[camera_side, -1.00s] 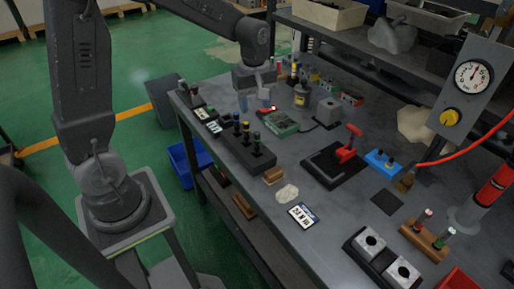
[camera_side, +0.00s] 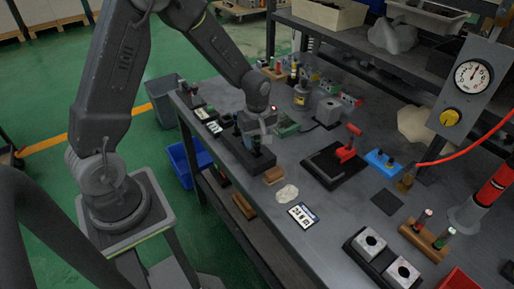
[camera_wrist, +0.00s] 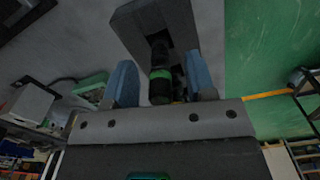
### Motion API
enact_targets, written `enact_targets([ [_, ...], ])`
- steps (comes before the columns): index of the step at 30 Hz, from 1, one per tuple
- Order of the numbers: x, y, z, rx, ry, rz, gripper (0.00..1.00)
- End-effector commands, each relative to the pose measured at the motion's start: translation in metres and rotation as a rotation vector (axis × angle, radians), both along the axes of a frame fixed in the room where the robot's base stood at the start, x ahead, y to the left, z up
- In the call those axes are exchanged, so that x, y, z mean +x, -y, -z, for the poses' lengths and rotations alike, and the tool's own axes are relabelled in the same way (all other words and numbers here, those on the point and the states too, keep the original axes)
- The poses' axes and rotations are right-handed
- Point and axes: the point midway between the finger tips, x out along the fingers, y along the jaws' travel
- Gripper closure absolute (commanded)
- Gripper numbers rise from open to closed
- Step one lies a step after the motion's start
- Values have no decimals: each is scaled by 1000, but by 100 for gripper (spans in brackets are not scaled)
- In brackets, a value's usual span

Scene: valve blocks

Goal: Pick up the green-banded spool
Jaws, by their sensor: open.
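The green-banded spool (camera_wrist: 160,86) is a dark cylinder with a green band, seen near the middle of the wrist view. It stands at the black rack (camera_wrist: 148,22), which lies along the left part of the bench in the side view (camera_side: 232,151). My gripper (camera_side: 256,141) is over the near end of this rack. In the wrist view its two blue fingers (camera_wrist: 162,82) are open, one on each side of the spool, with gaps visible between them and it. My gripper hides much of the rack's spools in the side view.
A green box (camera_side: 287,127) lies close behind my gripper. A black base with a red lever (camera_side: 347,150) stands to the right. A blue bin (camera_side: 189,162) is below, left of the bench.

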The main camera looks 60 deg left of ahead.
Motion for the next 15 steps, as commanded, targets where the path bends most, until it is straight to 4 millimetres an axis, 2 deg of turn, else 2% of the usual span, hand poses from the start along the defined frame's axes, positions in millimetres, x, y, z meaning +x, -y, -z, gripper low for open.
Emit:
enact_targets([
  [4,-1,0,14,-1,-2,0,49],
  [11,0,0,16,0,1,0,49],
  [15,0,0,15,0,1,0,61],
])
